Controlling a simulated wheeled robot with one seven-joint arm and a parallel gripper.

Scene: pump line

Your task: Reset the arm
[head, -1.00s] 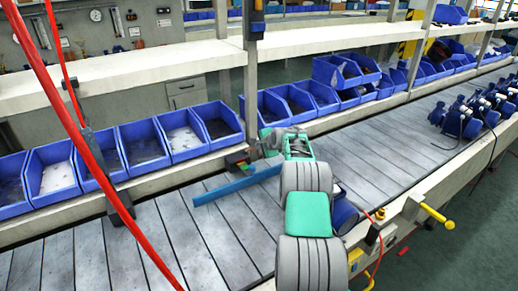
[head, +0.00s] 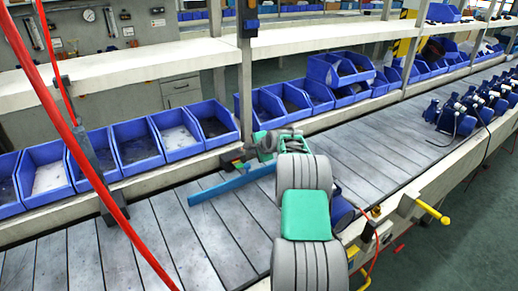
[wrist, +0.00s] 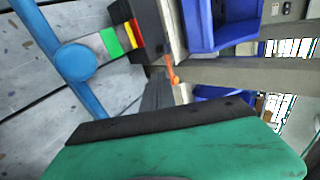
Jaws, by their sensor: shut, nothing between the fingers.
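My arm, grey with a green section, reaches out over the grey slatted conveyor (head: 170,225). My gripper (head: 264,142) is at its far end, near the bin-side edge of the conveyor, partly hidden behind my own arm. It is shut and empty. A long blue bar (head: 230,186) lies beneath and to the left of it, apart from it as far as I can tell. In the wrist view the blue bar (wrist: 52,45) crosses at the upper left, with a green, yellow and red striped piece (wrist: 118,38) beside it. A green part with a black edge fills the bottom.
Blue bins (head: 137,146) line the far side of the conveyor, below a pale shelf (head: 130,75). Several blue pumps (head: 460,112) stand at the right. A red hose (head: 70,130) hangs at the left. The slats at centre right are clear.

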